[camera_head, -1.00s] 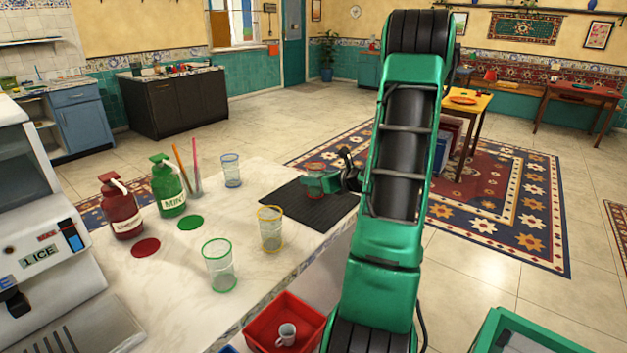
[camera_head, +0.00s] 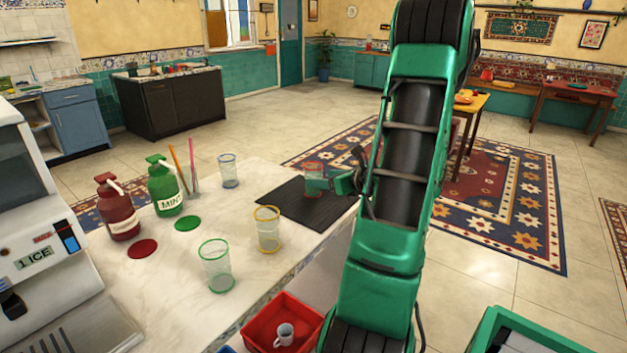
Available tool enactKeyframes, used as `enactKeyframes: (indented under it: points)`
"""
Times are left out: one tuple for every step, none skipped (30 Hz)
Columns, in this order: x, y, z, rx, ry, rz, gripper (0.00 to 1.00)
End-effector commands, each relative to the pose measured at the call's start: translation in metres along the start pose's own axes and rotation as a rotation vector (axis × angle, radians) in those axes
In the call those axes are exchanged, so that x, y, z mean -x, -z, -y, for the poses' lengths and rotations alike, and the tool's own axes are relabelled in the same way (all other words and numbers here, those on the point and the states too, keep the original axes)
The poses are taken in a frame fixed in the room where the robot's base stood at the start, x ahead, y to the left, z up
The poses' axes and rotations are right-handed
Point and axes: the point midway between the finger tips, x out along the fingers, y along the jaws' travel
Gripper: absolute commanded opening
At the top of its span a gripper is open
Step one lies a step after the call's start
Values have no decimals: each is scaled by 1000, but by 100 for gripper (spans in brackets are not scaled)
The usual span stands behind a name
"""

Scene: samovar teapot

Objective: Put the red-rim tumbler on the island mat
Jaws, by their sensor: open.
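The red-rim tumbler (camera_head: 313,178) stands upright on the dark island mat (camera_head: 325,214), near the mat's far side. My gripper (camera_head: 330,184) is open at the tumbler's right side, with my green arm reaching in from the right. The fingertips are small here, and I cannot tell whether they touch the glass.
A yellow-rim tumbler (camera_head: 268,230), a green-rim tumbler (camera_head: 216,267) and a blue-rim tumbler (camera_head: 228,171) stand on the white counter left of the mat. Red (camera_head: 118,208) and green (camera_head: 165,187) pump bottles stand farther left. A red bin (camera_head: 268,332) with a cup is below.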

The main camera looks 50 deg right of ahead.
Motion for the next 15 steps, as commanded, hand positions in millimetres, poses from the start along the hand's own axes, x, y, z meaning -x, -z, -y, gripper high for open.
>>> enactKeyframes:
  points:
    - [11, 0, 1, -1, 3, 1, 62]
    - [16, 0, 1, -1, 4, 1, 62]
    - [23, 0, 1, 0, 3, 0, 62]
    - [28, 0, 1, 0, 4, 1, 62]
    - [33, 0, 1, -1, 3, 1, 62]
    - [38, 0, 1, -1, 2, 1, 62]
    - [42, 0, 1, 0, 3, 0, 62]
    - [45, 0, 1, 0, 2, 0, 62]
    - [48, 0, 1, 0, 2, 0, 62]
    - [51, 0, 0, 0, 1, 0, 62]
    - [52, 0, 0, 0, 1, 1, 62]
    - [54, 0, 0, 0, 0, 1, 62]
    - [55, 0, 0, 0, -1, 0, 62]
    - [56, 0, 0, 0, -1, 0, 62]
    - [57, 0, 0, 0, -1, 0, 62]
